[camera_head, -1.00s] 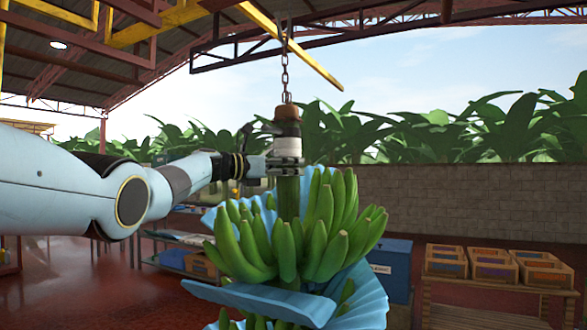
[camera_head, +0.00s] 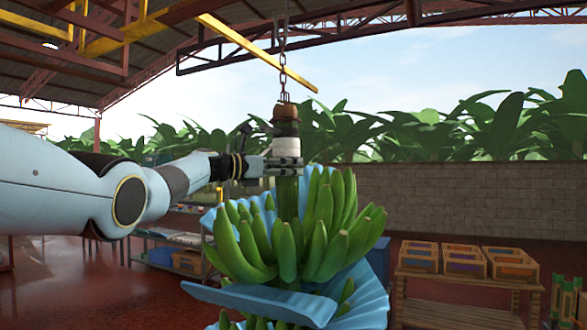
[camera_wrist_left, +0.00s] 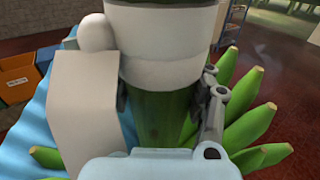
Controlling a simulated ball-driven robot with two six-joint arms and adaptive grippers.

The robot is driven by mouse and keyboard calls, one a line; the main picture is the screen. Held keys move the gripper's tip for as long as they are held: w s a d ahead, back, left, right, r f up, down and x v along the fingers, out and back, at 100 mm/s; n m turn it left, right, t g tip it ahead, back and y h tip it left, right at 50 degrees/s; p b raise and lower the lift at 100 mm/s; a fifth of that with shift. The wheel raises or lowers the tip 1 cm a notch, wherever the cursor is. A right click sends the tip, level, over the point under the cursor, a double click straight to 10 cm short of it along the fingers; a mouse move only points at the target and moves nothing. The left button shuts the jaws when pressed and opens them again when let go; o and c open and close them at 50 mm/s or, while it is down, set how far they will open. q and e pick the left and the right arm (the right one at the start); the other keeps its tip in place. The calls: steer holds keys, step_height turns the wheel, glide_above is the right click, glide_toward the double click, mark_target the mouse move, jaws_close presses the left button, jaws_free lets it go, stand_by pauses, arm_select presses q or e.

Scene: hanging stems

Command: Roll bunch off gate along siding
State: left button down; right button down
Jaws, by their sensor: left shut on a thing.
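A bunch of green bananas (camera_head: 290,240) hangs upright from a chain (camera_head: 283,65), with blue padding (camera_head: 365,290) around and below its hands of fruit. Its stem has a brown top (camera_head: 285,111) and a white band (camera_head: 286,147). My left gripper (camera_head: 287,165) is shut on the green stem just below the white band. The left wrist view shows the stem (camera_wrist_left: 155,115) between the fingers, with banana tips at the right. My right gripper is not in view.
Wooden crates (camera_head: 462,262) stand on a slatted table at the right. A shelf (camera_head: 165,245) with boxes stands behind my left arm. A grey block wall (camera_head: 440,200) runs across the back. The red floor (camera_head: 70,285) is open at the left.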

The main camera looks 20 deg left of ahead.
arm_select(q)
steer(key=shift+a+f, duration=0.35)
steer(key=shift+a, duration=0.2)
steer(key=c, duration=0.8)
jaws_free()
steer(key=shift+s, duration=0.1)
steer(key=o, duration=0.3)
steer(key=shift+s+d+r, duration=0.15)
steer(key=shift+d+r, duration=0.05)
steer(key=shift+r, duration=0.1)
steer(key=shift+o, duration=0.2)
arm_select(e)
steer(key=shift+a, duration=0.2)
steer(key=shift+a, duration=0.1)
arm_select(q)
steer(key=shift+s+a, duration=0.25)
glide_above(241, 199)
steer(key=shift+w+a, duration=0.15)
steer(key=shift+w, duration=0.05)
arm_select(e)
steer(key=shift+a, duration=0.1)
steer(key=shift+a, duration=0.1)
